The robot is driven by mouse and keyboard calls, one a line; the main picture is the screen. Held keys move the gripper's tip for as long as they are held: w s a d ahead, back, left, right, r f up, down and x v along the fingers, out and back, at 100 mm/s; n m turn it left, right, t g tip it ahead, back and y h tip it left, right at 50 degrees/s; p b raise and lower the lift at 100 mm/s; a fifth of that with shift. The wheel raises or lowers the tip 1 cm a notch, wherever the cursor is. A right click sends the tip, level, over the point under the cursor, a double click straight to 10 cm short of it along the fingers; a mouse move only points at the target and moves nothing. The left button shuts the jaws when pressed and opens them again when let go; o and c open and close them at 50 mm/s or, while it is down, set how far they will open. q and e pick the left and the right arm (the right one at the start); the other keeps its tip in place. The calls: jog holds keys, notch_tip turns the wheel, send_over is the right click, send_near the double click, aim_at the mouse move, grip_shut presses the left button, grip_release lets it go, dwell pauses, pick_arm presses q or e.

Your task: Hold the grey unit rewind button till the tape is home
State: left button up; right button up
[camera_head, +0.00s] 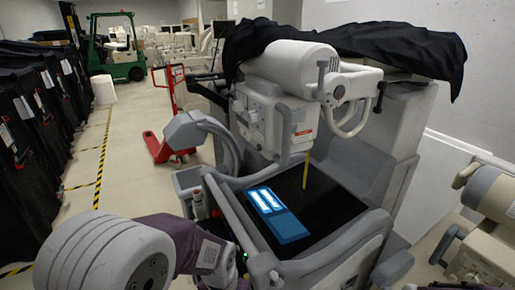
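The grey unit (270,112) is a wheeled machine with a boxy head under a large cylinder. A thin yellow strip (306,170), which looks like the tape, hangs from the underside of the head towards the dark top panel. I cannot tell whether its lower end touches the panel. The head's front has small round knobs or buttons (252,116); I cannot tell which one is the rewind button. Neither of my grippers can be made out. A white and purple jointed part at the lower left may be my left arm; its far end is cut off by the bottom edge.
A lit blue screen (276,212) lies on the unit's top panel. Black cloth (390,48) covers its rear. Black-covered carts (30,130) line the left. A red pallet jack (170,145) and green forklift (117,50) stand behind. A beige machine (490,195) is close right.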

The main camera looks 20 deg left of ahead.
pick_arm(q)
grip_shut()
jog(key=shift+r, duration=0.1)
dwell(1.6)
